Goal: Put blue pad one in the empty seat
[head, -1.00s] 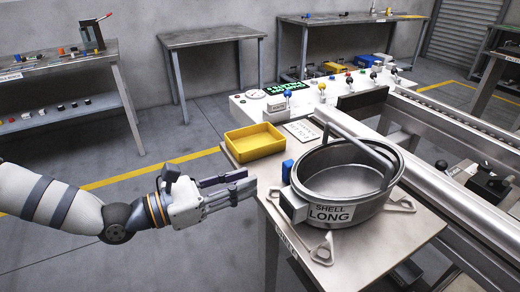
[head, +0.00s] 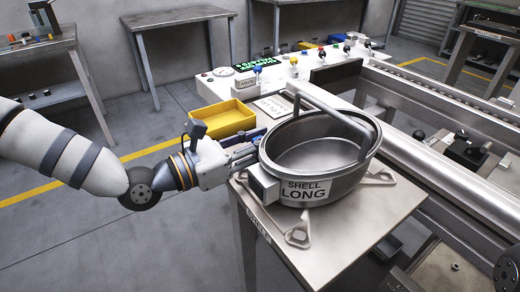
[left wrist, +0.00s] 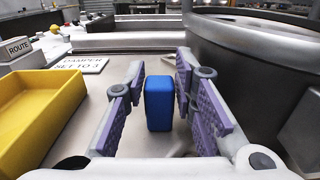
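The blue pad (left wrist: 159,103) stands upright on the table beside the shell in the left wrist view. It is between the two fingers of my left gripper (left wrist: 161,88), with gaps on both sides. The gripper is open. In the head view my left gripper (head: 246,154) reaches over the table's left edge, close to the shell's left side, and largely hides the pad. The metal shell (head: 318,160) labelled "SHELL LONG" has bracket feet (head: 298,233) around its base. I cannot tell which place is the empty seat. My right gripper is not in view.
A yellow tray (head: 222,118) stands just behind my left gripper, with a sign card (head: 272,106) to its right. A bent bar (head: 335,112) crosses the shell's rim. A conveyor rail (head: 430,165) runs on the right. The table's front (head: 345,250) is clear.

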